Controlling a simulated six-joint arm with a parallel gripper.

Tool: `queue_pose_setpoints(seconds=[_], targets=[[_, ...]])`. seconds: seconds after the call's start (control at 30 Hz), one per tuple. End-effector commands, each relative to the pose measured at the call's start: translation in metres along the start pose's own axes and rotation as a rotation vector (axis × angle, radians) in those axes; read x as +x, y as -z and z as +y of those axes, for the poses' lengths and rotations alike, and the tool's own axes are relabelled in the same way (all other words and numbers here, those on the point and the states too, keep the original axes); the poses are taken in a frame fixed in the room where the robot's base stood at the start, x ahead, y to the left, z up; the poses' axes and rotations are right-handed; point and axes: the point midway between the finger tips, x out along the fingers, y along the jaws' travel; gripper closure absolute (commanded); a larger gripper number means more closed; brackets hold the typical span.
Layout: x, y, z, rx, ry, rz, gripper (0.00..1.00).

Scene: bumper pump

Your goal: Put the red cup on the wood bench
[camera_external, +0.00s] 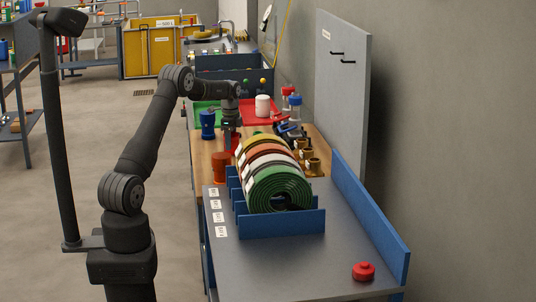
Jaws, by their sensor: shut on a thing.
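My gripper (231,129) points down over the wood bench (201,150), left of the coiled hoses. It is shut on a red thing (235,141), which looks like the red cup. The hoses and the gripper partly hide it, and I cannot tell whether its base touches the wood. The wood bench top shows at its left edge and between the objects on it.
An orange-red fitting (221,164) and a blue fitting (208,123) stand close by. Coiled hoses (280,186) sit in a blue rack in front. A white cup (262,106) stands on a red tray (273,118) behind. Brass fittings (313,166) are to the right.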

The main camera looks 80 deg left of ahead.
Motion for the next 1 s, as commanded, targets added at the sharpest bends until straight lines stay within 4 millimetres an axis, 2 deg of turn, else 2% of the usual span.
queue_pose_setpoints(seconds=[0.03, 0.07, 0.17, 0.43, 0.57, 0.67, 1.0], targets=[[0.002, 0.0, 0.0, 0.0, -0.001, 0.0, 0.65], [0.003, 0.0, 0.0, 0.0, -0.001, 0.0, 0.42], [0.002, 0.0, 0.0, 0.0, -0.001, 0.0, 0.22], [0.002, 0.0, 0.0, 0.0, -0.001, 0.0, 0.22], [-0.007, 0.0, 0.0, 0.0, 0.002, 0.0, 0.22], [-0.022, 0.0, -0.001, 0.0, 0.003, 0.001, 0.22], [-0.094, 0.0, 0.0, 0.0, 0.002, 0.0, 0.22]])
